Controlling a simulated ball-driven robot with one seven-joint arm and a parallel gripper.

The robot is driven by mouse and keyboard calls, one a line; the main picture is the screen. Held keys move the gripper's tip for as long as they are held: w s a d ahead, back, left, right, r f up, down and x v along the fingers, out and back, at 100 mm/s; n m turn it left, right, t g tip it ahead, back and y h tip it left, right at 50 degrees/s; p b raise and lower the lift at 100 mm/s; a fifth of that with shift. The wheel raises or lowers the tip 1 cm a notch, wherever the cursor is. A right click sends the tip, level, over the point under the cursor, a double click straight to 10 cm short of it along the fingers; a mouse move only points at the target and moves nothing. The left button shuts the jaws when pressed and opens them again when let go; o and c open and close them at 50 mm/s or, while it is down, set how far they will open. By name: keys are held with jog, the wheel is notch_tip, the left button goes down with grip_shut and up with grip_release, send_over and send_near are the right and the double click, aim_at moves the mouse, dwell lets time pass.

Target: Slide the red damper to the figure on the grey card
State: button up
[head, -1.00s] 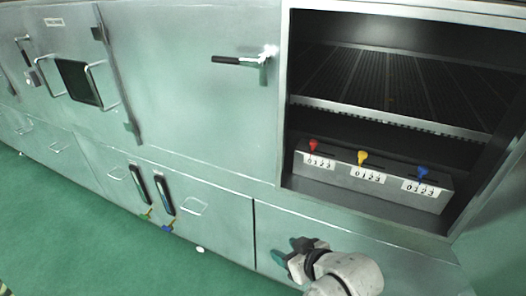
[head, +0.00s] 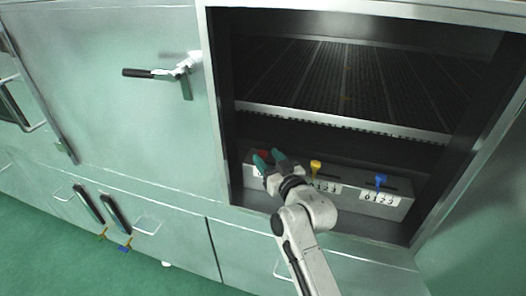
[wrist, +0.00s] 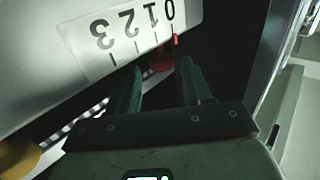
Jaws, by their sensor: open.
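The red damper (head: 263,154) is a small red knob at the left end of a metal control box (head: 400,208) low in the open oven. My gripper partly hides it in the head view. In the wrist view the red damper (wrist: 160,60) shows between my fingers, with its red pointer by the 0 end of a white scale (wrist: 130,32). That scale reads 0 to 3 and appears upside down. My gripper (head: 268,157) is open, its green fingers at the damper; contact cannot be told. I cannot make out a grey card in these frames.
A yellow damper (head: 315,167) and a blue damper (head: 381,180) stand to the right on the same box. A slatted rack (head: 345,85) lies above the box. The oven's left frame (head: 216,110) is close to my gripper.

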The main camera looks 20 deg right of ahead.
aim_at(264, 155)
jog(key=shift+w+a, duration=0.2)
jog(key=shift+w, duration=0.7)
jog(key=shift+w+a, duration=0.15)
jog(key=shift+w, duration=0.7)
jog(key=shift+c, duration=0.2)
grip_shut()
